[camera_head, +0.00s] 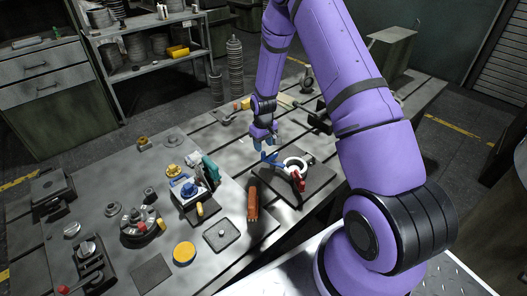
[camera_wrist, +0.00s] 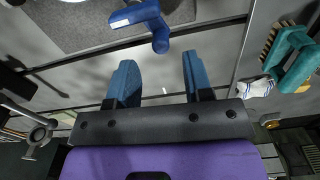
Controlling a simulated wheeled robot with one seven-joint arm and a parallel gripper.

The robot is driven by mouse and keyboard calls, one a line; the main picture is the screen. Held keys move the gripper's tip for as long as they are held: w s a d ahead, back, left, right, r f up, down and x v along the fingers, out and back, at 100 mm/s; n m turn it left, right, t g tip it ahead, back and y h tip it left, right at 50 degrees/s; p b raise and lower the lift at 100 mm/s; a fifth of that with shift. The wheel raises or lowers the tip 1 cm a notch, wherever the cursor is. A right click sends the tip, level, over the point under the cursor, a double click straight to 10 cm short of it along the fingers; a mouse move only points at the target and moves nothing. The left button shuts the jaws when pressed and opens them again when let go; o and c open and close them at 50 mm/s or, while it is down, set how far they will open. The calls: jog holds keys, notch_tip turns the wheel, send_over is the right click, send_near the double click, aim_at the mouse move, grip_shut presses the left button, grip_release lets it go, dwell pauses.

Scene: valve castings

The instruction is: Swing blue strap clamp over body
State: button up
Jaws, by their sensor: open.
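The blue strap clamp (camera_head: 270,158) sticks out at the left of a pale ring-shaped valve body (camera_head: 296,163) on a dark square plate (camera_head: 318,178). A red clamp part (camera_head: 298,181) stands at the body's front side. In the wrist view the blue strap clamp (camera_wrist: 138,14) shows at the top, with its rounded end (camera_wrist: 160,42) just beyond my fingertips. My gripper (camera_head: 264,141) is open and empty, above and slightly left of the clamp. Its two blue fingers (camera_wrist: 156,64) are spread apart, with bare table between them. The body is mostly out of the wrist view.
A teal tool (camera_wrist: 290,58) lies to the side, and the teal piece (camera_head: 210,168) stands by a blue-topped fixture (camera_head: 189,190). An orange-brown brush-like block (camera_head: 252,204) lies left of the plate. Several castings and discs crowd the table's left; a slotted strip is clear behind.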

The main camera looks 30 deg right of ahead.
notch_tip(320, 180, up, 6)
jog(key=shift+f, duration=0.1)
dwell(0.6)
jog(key=s+a+r+t, duration=0.1)
jog(key=s+a+r, duration=0.15)
jog(key=r, duration=0.65)
jog(key=s+a+r+t, duration=0.1)
jog(key=s+r, duration=0.3)
jog(key=r, duration=0.6)
jog(key=s+a+r, duration=0.2)
jog(key=s+r, duration=0.1)
jog(key=r, duration=0.6)
jog(key=s+a+r+t, duration=0.1)
jog(key=s+r, duration=0.3)
jog(key=s, duration=0.4)
jog(key=s+a+r+m+t, duration=0.1)
jog(key=s+r, duration=0.3)
jog(key=s, duration=0.4)
jog(key=s+a+r+t, duration=0.1)
jog(key=s+r, duration=0.3)
jog(key=s, duration=0.5)
jog(key=shift+a, duration=0.6)
